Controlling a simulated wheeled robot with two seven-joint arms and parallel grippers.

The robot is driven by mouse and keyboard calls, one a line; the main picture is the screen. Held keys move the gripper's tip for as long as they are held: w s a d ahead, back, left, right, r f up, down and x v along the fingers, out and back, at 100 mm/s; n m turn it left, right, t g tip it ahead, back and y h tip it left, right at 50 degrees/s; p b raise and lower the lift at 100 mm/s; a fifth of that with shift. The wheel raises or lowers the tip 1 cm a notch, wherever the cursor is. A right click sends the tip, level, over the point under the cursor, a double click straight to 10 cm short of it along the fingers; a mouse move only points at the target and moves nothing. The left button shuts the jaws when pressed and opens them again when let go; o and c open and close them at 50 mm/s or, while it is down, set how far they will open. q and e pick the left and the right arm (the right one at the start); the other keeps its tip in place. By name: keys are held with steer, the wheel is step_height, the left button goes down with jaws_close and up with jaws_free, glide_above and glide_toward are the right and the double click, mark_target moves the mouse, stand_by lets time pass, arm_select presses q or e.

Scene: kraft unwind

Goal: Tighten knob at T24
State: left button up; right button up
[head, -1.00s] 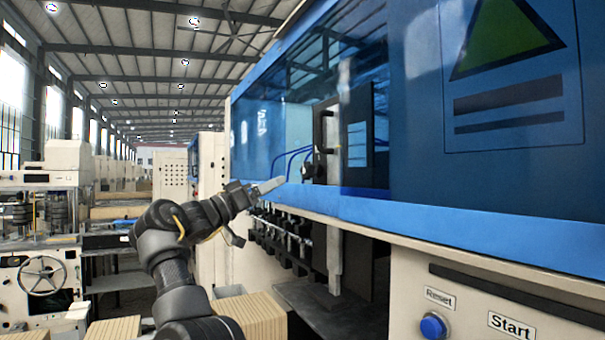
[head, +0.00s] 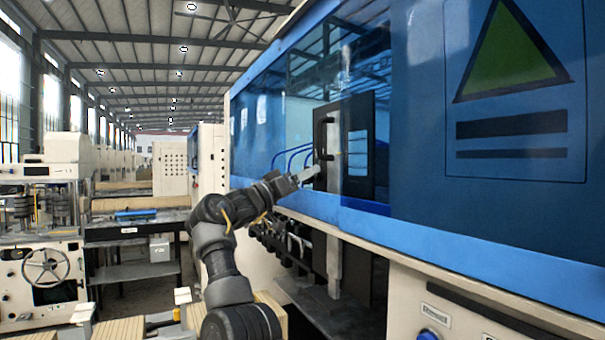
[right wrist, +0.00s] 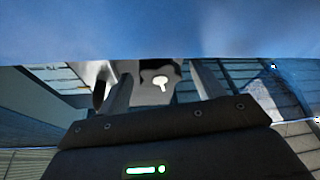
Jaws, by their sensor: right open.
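My right gripper (head: 318,172) reaches in from the lower middle to the blue machine's open window, in front of a black panel with a handle. In the right wrist view its two grey fingers (right wrist: 163,88) stand apart with a gap between them. A small pale T-shaped thing (right wrist: 161,82) on a dark patch shows between the fingers; I cannot tell if it is the knob or whether it is touched. No T24 label is readable. My left gripper is not in view.
The blue machine (head: 420,215) fills the right side, with its blue ledge just below my right gripper. A black door handle (head: 319,135) is close above the fingers. A bench (head: 130,270) and a machine with a handwheel (head: 47,267) stand at left.

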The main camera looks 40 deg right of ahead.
steer(key=c, duration=1)
steer(key=shift+m+g+y, duration=0.3)
steer(key=shift+m+g, duration=1.1)
steer(key=shift+m, duration=1)
steer(key=o, duration=1)
steer(key=shift+f, duration=0.1)
